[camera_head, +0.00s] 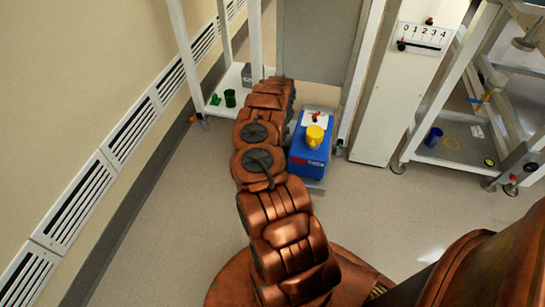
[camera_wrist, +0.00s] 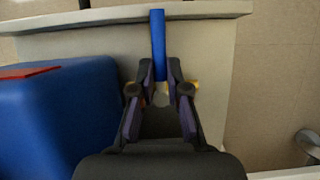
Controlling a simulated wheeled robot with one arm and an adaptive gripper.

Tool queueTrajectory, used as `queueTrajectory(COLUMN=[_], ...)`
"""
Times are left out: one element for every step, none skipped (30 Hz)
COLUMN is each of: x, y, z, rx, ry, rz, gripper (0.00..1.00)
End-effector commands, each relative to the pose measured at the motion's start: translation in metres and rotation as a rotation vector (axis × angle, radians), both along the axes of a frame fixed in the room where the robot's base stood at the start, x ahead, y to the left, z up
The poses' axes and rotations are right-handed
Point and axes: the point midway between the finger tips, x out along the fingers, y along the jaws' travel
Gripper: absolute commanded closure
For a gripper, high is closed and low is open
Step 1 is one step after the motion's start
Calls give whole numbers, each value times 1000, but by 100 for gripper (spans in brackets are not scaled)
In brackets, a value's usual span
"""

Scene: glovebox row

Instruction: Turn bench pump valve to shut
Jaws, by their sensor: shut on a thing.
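In the wrist view my gripper (camera_wrist: 160,76) is shut on a narrow blue bar, which I take for the valve handle (camera_wrist: 158,38). The bar points away from me, straight up the picture, past the fingertips. Small yellow-brass parts show beside the fingers; the rest of the valve body is hidden behind them. The blue pump (camera_head: 311,156) stands on the floor right of my arm in the head view, with a yellow top part and a red-marked white panel. Its blue side (camera_wrist: 60,120) fills the left of the wrist view. My arm hides the gripper and handle in the head view.
A white-framed rack (camera_head: 257,40) with a green cup (camera_head: 230,98) on its low shelf stands behind my arm. A white panel with a 0-to-4 scale (camera_head: 423,36) and another rack (camera_head: 450,150) are at right. Floor at left is clear.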

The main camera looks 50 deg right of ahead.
Motion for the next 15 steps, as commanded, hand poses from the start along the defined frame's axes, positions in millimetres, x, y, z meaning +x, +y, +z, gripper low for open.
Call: queueTrajectory(x=[3,3,3,3,3,3,3,3,3,4,3,3,3,3,2], y=[1,0,1,1,1,1,1,1,1,1,1,1,1,1,1], z=[0,0,0,0,0,0,0,0,0,0,0,0,0,0,0], rx=[-1,-1,-1,-1,-1,-1,-1,-1,-1,-1,-1,-1,-1,-1,-1], ry=[-4,-5,-5,-4,-4,-4,-4,-5,-5,-5,-5,-5,-5,-5,-3], rz=[0,-1,-1,0,1,1,1,2,2,2,2,2,2,2,1], gripper=[100,100,100,100,100,100,100,100,83,80,77,73,70,66,62])
